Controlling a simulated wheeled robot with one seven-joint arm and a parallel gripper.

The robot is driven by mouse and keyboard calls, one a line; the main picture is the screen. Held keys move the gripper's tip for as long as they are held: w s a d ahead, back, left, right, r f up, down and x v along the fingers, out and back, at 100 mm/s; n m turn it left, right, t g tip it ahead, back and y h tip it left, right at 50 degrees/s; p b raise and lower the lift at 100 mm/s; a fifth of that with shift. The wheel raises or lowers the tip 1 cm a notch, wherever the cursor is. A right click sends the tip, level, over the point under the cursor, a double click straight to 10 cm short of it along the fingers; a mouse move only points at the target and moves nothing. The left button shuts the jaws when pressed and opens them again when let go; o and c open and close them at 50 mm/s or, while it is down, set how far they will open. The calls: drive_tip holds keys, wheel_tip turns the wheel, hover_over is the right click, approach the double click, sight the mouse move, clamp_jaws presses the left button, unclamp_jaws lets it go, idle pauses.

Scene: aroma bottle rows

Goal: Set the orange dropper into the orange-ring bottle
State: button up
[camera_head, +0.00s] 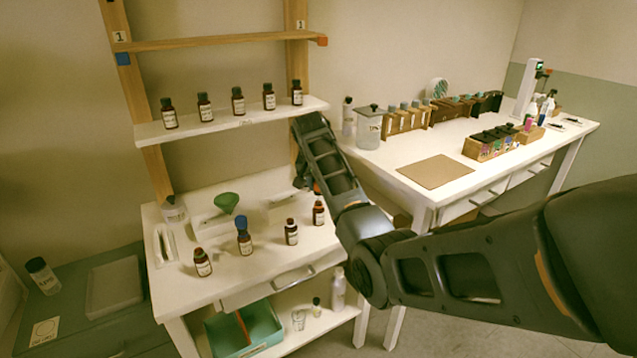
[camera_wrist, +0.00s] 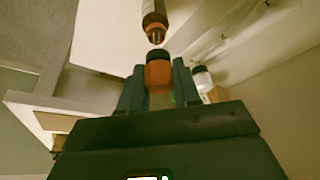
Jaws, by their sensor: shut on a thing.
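The orange dropper, with an orange bulb (camera_wrist: 158,77) and dark collar, is between the two fingers of my gripper (camera_wrist: 158,88) in the wrist view. My gripper is shut on it. A brown bottle (camera_wrist: 154,20) with a pale label is in line with the collar end, very close to it. I cannot tell how far the dropper's tip is inside. In the head view this seems to be the rightmost bottle (camera_head: 318,212) on the lower table, with a bit of orange (camera_head: 317,188) above it. My forearm hides most of the gripper there. No ring colour is legible.
On the white table (camera_head: 215,285) are a bottle with a blue dropper (camera_head: 244,240), two other brown bottles (camera_head: 202,263) (camera_head: 291,232) and a green funnel (camera_head: 227,202). A shelf (camera_head: 220,122) with several brown bottles is above. A second table (camera_head: 465,140) stands right.

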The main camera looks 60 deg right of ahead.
drive_tip(key=shift+f, duration=0.1)
idle(0.3)
drive_tip(key=shift+f+b, duration=0.7)
drive_tip(key=shift+f, duration=0.6)
drive_tip(key=o, duration=0.7)
drive_tip(key=shift+r, duration=0.1)
